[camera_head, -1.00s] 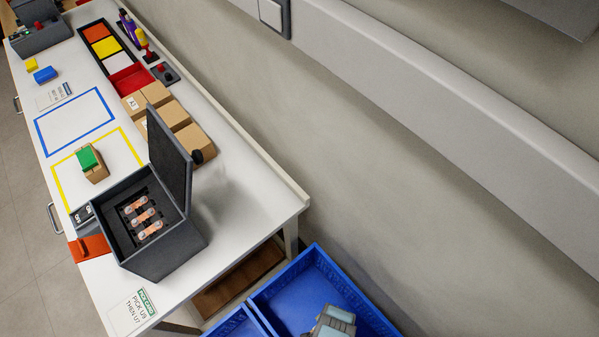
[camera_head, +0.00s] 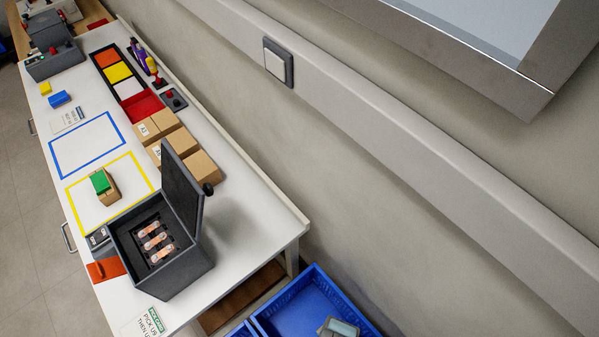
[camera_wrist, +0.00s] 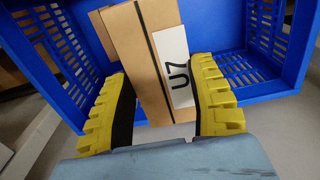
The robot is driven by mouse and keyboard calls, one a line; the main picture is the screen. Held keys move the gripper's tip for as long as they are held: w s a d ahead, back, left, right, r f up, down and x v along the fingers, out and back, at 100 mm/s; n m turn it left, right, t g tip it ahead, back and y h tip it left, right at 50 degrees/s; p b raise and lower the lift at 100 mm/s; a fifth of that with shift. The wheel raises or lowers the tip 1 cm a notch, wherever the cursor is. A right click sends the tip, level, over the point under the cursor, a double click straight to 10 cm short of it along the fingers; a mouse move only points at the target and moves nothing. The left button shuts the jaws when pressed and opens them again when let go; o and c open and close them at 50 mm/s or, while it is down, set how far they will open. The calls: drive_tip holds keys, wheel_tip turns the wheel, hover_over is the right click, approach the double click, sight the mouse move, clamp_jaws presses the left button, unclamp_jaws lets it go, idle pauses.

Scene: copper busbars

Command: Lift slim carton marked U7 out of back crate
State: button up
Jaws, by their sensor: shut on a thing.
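The slim carton marked U7 (camera_wrist: 153,62) is brown cardboard with a dark stripe and a white label; it fills the middle of the wrist view. My gripper (camera_wrist: 168,105) has its yellow ribbed fingers on both sides of the carton and is shut on it. Behind the carton is a blue slatted crate (camera_wrist: 262,55). The carton's far end is cut off by the top of the view. In the head view a blue crate (camera_head: 318,300) stands on the right below the table end. Part of my arm shows at that crate; the carton is not visible there.
The white table (camera_head: 245,240) holds an open dark box (camera_head: 187,272) with copper bars, several brown cartons (camera_head: 200,168), a green-topped block (camera_head: 103,186) and coloured trays (camera_head: 118,72). A wall rail (camera_head: 400,130) runs along the right. A second brown carton (camera_wrist: 103,35) is beside U7.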

drive_tip(key=s+a+r+p, duration=0.2)
drive_tip(key=a+r+p, duration=0.1)
drive_tip(key=r+p, duration=0.2)
drive_tip(key=s+a+r+p, duration=0.3)
drive_tip(key=r+p, duration=0.3)
drive_tip(key=r, duration=0.1)
drive_tip(key=shift+a, duration=0.2)
drive_tip(key=s+a+r+p, duration=0.2)
drive_tip(key=r+p, duration=0.4)
drive_tip(key=p, duration=0.3)
drive_tip(key=s+a+r+p, duration=0.2)
drive_tip(key=a+r+p, duration=0.2)
drive_tip(key=r+p, duration=0.2)
drive_tip(key=p, duration=0.2)
drive_tip(key=shift+s+a+p, duration=0.15)
drive_tip(key=shift+s+p, duration=0.2)
drive_tip(key=shift+s, duration=0.05)
drive_tip(key=shift+w, duration=0.15)
